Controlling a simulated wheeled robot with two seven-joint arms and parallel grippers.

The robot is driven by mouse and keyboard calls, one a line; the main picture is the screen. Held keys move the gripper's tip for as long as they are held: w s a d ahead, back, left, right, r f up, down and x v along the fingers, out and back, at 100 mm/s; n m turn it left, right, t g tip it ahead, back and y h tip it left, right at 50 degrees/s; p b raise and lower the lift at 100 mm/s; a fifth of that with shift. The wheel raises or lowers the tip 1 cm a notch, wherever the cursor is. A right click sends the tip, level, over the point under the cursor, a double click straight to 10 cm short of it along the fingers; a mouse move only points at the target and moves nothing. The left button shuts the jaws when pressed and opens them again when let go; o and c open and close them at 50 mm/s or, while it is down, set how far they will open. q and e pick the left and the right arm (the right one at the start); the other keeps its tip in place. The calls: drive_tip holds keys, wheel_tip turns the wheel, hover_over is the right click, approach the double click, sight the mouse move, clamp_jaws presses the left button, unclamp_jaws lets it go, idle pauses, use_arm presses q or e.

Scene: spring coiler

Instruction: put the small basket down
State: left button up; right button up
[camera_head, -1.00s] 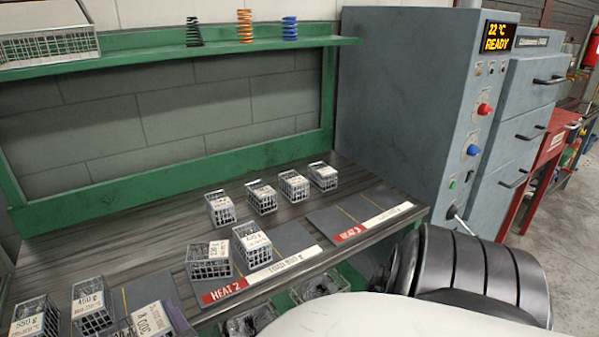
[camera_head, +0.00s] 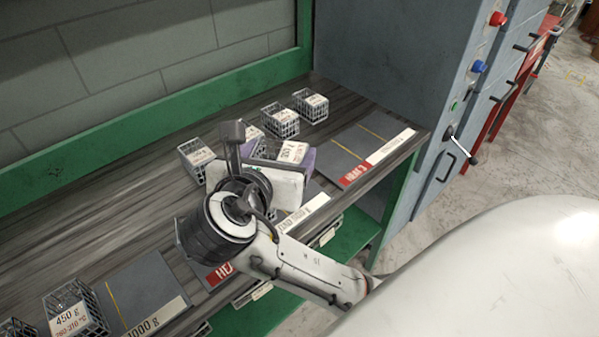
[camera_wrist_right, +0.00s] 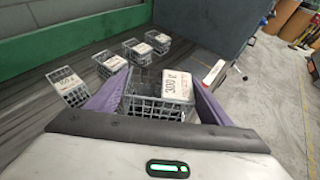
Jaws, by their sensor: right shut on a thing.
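My right gripper (camera_wrist_right: 157,104) is shut on a small wire basket (camera_wrist_right: 148,108) with a white label reading 300 g. Its purple fingers press on both sides of the basket in the right wrist view. In the head view the right gripper (camera_head: 280,152) is over the bench near the HEAT 2 mat, and the held basket's label (camera_head: 292,152) shows between the fingers. The gripper and arm hide much of that mat. I cannot tell whether the basket touches the surface below. My left gripper is not in view.
Several labelled baskets stand in a row behind, such as the left one (camera_head: 196,157) and the right one (camera_head: 311,105). The HEAT 3 mat (camera_head: 335,147) at right is empty. Another basket (camera_head: 75,310) stands at front left. A grey cabinet (camera_head: 400,60) closes the bench's right end.

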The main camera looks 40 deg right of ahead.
sight(289, 145)
drive_tip(key=w+d+r+m+g+h, duration=0.1)
drive_tip(key=w+d+m+g+h, duration=0.2)
drive_tip(key=d+m+g, duration=0.15)
drive_tip(key=f+g, duration=0.1)
drive_tip(key=f, duration=0.2)
drive_tip(key=f+m+g, duration=0.1)
drive_tip(key=f, duration=0.2)
drive_tip(key=w+f+m+g+b, duration=0.1)
drive_tip(key=f, duration=0.3)
drive_tip(key=shift+d+m, duration=0.15)
drive_tip(key=shift+m, duration=0.1)
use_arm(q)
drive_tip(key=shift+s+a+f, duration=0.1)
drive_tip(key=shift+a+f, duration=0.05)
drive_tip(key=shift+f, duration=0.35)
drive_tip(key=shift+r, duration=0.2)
use_arm(e)
drive_tip(key=shift+f, duration=0.15)
